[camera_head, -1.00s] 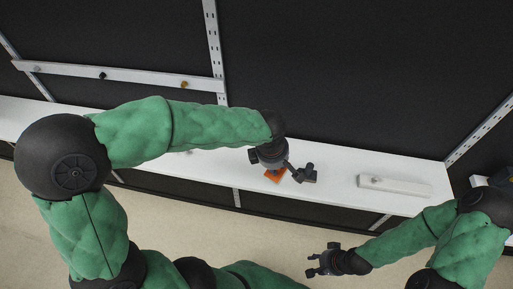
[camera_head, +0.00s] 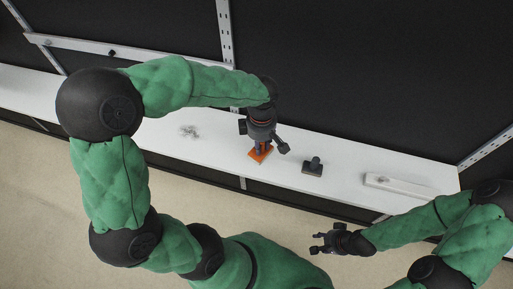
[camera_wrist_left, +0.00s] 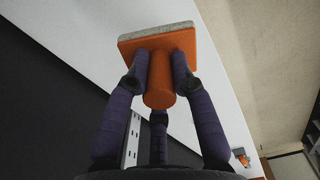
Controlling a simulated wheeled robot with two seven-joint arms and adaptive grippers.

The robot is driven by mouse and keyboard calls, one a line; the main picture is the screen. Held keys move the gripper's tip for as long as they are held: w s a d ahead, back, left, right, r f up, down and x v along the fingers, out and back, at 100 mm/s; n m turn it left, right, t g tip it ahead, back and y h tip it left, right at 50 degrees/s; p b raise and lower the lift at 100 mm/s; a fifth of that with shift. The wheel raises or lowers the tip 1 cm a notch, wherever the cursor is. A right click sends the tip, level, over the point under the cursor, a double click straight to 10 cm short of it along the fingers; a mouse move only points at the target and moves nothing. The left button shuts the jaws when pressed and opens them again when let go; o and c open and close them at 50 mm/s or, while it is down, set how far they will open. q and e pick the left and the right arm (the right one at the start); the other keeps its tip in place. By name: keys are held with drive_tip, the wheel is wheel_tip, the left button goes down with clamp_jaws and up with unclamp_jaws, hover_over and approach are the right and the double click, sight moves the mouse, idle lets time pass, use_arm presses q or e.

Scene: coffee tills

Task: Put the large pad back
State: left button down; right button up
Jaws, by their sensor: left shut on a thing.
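An orange pad (camera_head: 260,154) with a round orange handle and a grey layer under its square plate is in my left gripper (camera_head: 262,146). In the left wrist view the purple fingers close on the handle of the orange pad (camera_wrist_left: 158,90), and its square plate points away from me. The pad is at or just above the white shelf; I cannot tell if it touches. A small black pad (camera_head: 312,168) with an upright knob stands on the shelf to the right, apart from the gripper. My right gripper (camera_head: 321,244) is open and empty in front of the shelf.
The white shelf (camera_head: 345,171) runs along a dark wall. A white bar (camera_head: 398,186) lies at its right end. A small speckled patch (camera_head: 189,131) lies to the left. A rail (camera_head: 75,46) with a small knob is fixed to the wall above.

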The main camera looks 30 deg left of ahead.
use_arm(q)
drive_tip(key=a+f, duration=0.1)
drive_tip(key=w+a+f, duration=0.1)
drive_tip(key=f, duration=0.1)
drive_tip(key=shift+w+a+f, duration=0.1)
drive_tip(key=shift+w+a, duration=0.05)
drive_tip(key=shift+w, duration=0.05)
drive_tip(key=shift+w+a+f+b, duration=0.15)
drive_tip(key=shift+f+b, duration=0.25)
drive_tip(key=shift+f, duration=1.3)
drive_tip(key=c, duration=1.1)
unclamp_jaws()
drive_tip(key=shift+f, duration=0.1)
drive_tip(key=shift+o, duration=0.2)
drive_tip(key=shift+r, duration=0.2)
wheel_tip(320, 180, up, 12)
drive_tip(key=shift+f+p, duration=0.1)
drive_tip(key=shift+p, duration=0.85)
